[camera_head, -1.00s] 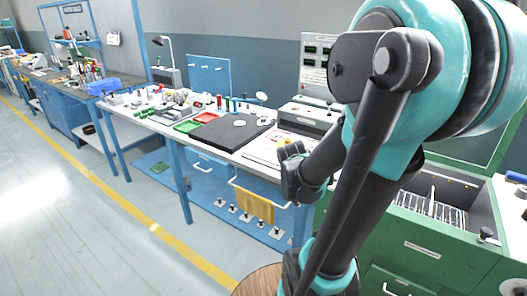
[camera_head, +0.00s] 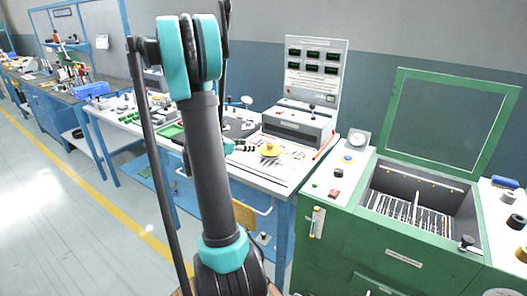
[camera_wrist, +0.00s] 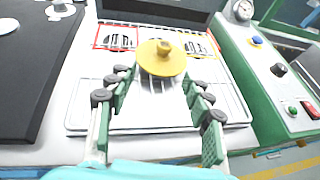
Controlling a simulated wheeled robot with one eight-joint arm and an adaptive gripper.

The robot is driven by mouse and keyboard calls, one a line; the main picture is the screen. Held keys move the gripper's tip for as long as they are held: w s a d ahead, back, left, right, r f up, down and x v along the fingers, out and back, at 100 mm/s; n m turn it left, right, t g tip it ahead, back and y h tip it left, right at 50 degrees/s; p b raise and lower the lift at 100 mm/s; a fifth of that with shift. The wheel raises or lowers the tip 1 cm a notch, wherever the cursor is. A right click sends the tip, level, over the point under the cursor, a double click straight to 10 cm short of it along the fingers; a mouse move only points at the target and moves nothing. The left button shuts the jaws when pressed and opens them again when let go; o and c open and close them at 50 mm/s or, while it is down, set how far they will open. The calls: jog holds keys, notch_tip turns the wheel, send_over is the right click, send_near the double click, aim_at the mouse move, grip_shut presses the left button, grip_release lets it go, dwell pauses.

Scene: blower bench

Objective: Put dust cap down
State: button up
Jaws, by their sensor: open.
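The dust cap, a round yellow disc with a small knob on top (camera_wrist: 162,57), lies on the pale tray (camera_wrist: 75,122) on the bench. It also shows in the head view as a yellow disc (camera_head: 269,151) near the bench's right end. My gripper (camera_wrist: 157,80) is open, its two green-padded fingers spread either side of the space just in front of the cap. No finger visibly grips the cap. In the head view my arm hides part of the bench, and the gripper shows only in part beside the cap.
A dark mat (camera_wrist: 40,70) lies left of the tray. A grey instrument box (camera_head: 298,124) stands at the back. A green cabinet (camera_head: 345,222) with buttons and a gauge adjoins at right.

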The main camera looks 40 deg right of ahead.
aim_at(268, 146)
jog(key=x, duration=0.9)
jog(key=shift+d+f, duration=0.15)
jog(key=shift+d, duration=0.05)
jog(key=shift+s+x, duration=0.2)
jog(key=shift+x, duration=1.15)
jog(key=shift+s+x, duration=0.25)
jog(key=shift+x, duration=1.05)
grip_shut()
